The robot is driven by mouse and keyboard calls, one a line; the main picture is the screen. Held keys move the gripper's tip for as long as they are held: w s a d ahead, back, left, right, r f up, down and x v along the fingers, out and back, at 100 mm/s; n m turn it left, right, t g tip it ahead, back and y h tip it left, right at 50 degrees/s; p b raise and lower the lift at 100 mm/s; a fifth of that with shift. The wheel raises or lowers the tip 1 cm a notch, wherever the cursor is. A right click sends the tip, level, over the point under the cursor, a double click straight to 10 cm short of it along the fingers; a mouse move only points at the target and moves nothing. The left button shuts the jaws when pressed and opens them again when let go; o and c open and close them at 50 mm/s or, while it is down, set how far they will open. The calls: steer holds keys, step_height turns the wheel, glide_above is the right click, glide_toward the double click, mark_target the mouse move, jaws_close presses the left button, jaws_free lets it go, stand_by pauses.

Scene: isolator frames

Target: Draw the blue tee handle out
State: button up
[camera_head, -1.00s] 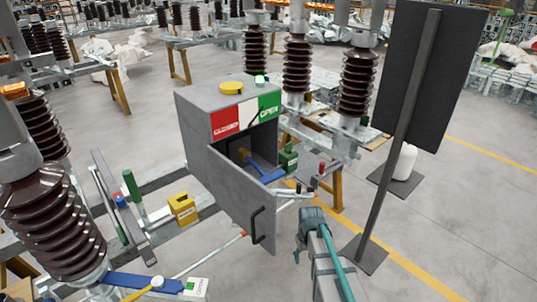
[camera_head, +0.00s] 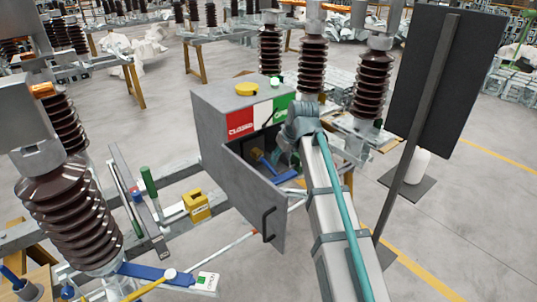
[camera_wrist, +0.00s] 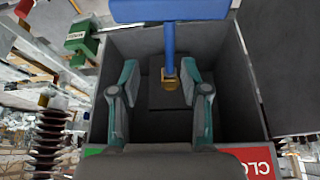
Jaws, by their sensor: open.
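The blue tee handle (camera_wrist: 168,45) shows in the wrist view with its wide crossbar at the top edge and its stem running down to a brass-coloured fitting (camera_wrist: 171,78) inside the grey box (camera_wrist: 232,100). In the head view part of the handle (camera_head: 287,176) shows below my gripper, at the box opening. My gripper (camera_wrist: 160,70) is open, its two teal fingers pointing into the box. The stem's lower end and the fitting appear between the fingertips in the picture, nearer the right finger. I cannot tell the depth between them. Nothing is held.
A green padlock-like block (camera_wrist: 82,38) is outside the box wall. A dark panel on a post (camera_head: 440,85) stands at right.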

mark_target(272, 169)
steer(key=shift+s+a+r, duration=0.15)
steer(key=shift+a+r, duration=0.1)
steer(key=shift+a, duration=0.25)
steer(key=shift+a+f, duration=0.15)
steer(key=shift+a, duration=0.05)
steer(key=b+x, duration=0.4)
steer(key=x, duration=0.3)
steer(key=shift+a+f, duration=0.1)
steer(key=shift+f, duration=0.2)
jaws_close()
stand_by(0.6)
